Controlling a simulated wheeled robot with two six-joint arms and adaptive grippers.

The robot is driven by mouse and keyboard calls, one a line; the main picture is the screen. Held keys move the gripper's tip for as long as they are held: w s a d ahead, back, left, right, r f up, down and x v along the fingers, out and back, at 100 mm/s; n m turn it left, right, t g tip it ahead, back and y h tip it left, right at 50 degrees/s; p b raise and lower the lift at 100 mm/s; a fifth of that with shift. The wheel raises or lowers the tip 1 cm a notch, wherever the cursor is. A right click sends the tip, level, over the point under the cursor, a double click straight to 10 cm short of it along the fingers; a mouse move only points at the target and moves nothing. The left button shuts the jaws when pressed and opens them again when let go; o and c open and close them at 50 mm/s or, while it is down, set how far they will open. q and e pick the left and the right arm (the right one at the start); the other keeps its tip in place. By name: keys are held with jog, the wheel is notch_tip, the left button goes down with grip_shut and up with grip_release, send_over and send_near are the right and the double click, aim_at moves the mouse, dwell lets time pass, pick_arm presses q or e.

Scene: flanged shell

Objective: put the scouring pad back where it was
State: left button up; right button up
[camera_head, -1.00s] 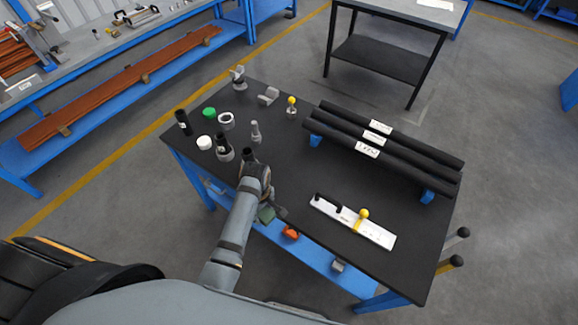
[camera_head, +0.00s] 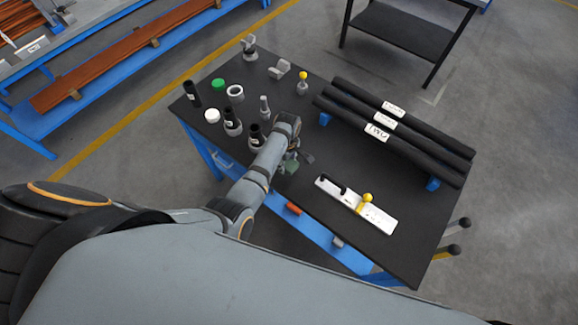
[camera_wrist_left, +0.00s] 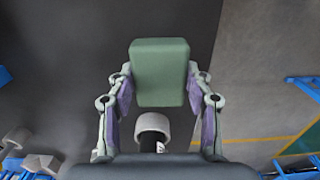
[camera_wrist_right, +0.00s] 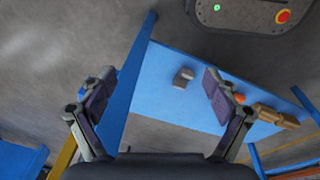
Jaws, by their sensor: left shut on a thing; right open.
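The scouring pad is a green block (camera_wrist_left: 160,72) held between the fingers of my left gripper (camera_wrist_left: 159,88) in the left wrist view. In the head view the pad (camera_head: 290,167) shows partly behind my left arm, near the front of the black tabletop (camera_head: 300,190). It looks held above the top, but I cannot tell how high. My right gripper (camera_wrist_right: 157,88) is open and empty in the right wrist view, with the blue lower shelf (camera_wrist_right: 165,75) in line beyond its fingers. It does not show in the head view.
Black-topped fittings (camera_head: 231,122), a white cap (camera_head: 212,116) and a green cap (camera_head: 218,84) stand left of my left gripper. Long black bars (camera_head: 400,130) lie on blue supports at the right. A white plate (camera_head: 378,217) with a yellow knob lies in front. An orange item (camera_head: 293,208) sits below.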

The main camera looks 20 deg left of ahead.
aim_at(289, 167)
pick_arm(q)
jog(key=shift+w+d+f+b, duration=0.2)
jog(key=shift+w+f+b, duration=0.1)
jog(key=shift+f+b, duration=0.35)
notch_tip(289, 167, down, 4)
jog(key=b, duration=0.4)
jog(key=shift+w+r, duration=0.1)
jog(key=shift+w, duration=0.05)
jog(key=shift+r, duration=0.2)
jog(key=shift+f, duration=0.1)
pick_arm(e)
notch_tip(289, 167, down, 7)
jog(key=s, duration=0.2)
jog(key=shift+s+d, duration=0.2)
jog(key=shift+d, duration=0.25)
pick_arm(q)
jog(key=o, duration=0.9)
jog(key=shift+c, duration=0.2)
jog(key=o, duration=0.3)
pick_arm(e)
jog(key=shift+s+a, duration=0.2)
jog(key=shift+a, duration=0.15)
pick_arm(q)
jog(key=shift+o, duration=0.2)
pick_arm(e)
jog(key=shift+r, duration=0.1)
